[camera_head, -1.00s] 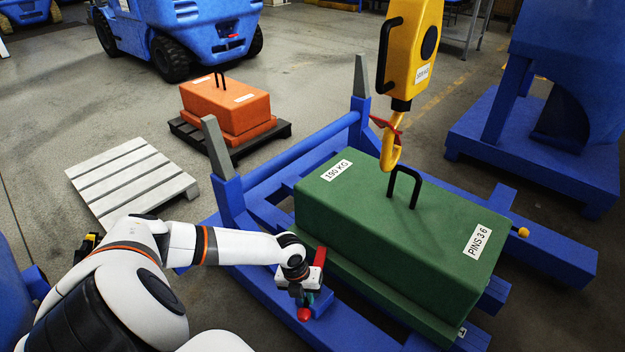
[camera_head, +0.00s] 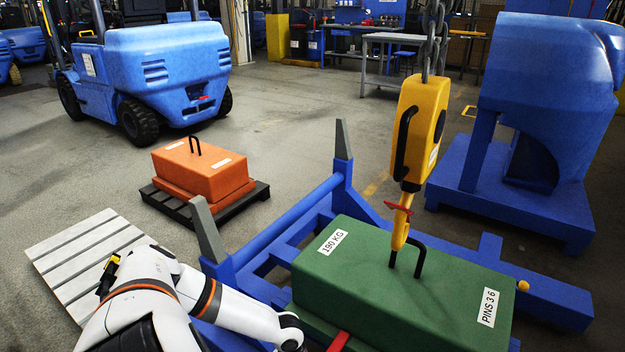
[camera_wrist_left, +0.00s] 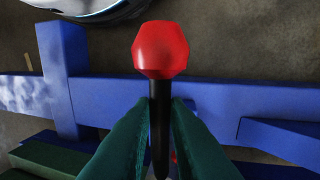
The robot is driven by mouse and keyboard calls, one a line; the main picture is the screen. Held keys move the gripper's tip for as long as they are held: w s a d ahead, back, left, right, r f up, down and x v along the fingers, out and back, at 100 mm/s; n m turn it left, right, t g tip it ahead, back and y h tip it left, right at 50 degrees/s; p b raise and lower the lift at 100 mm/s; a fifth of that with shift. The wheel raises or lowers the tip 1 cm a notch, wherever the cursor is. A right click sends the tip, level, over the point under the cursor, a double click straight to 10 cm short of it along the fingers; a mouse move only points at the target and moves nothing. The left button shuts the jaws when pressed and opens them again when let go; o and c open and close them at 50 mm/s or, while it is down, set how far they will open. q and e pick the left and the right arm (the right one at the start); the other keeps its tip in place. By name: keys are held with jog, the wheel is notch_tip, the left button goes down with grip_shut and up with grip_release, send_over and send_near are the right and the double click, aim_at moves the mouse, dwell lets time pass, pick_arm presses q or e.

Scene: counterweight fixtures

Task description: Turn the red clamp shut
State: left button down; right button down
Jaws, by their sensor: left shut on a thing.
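The red clamp shows in the head view as a red bar (camera_head: 338,341) at the bottom edge, beside the green counterweight (camera_head: 405,285). In the left wrist view a black lever with a faceted red knob (camera_wrist_left: 161,50) stands between the two teal fingers of my left gripper (camera_wrist_left: 163,110). The fingers are shut on the lever below the knob. In the head view my left arm comes in from the lower left; its gripper is cut off by the bottom edge. My right gripper is in neither view.
A yellow hoist hook (camera_head: 400,230) hangs at the black handle (camera_head: 420,258) of the counterweight; whether it is engaged is unclear. A blue frame (camera_head: 280,230) surrounds the weight. An orange block (camera_head: 200,165) sits on a dark pallet, near a pale pallet (camera_head: 85,255).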

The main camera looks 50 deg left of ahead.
pick_arm(q)
jog(key=shift+a, duration=0.15)
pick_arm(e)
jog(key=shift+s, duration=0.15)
pick_arm(q)
jog(key=c, duration=1.4)
grip_release()
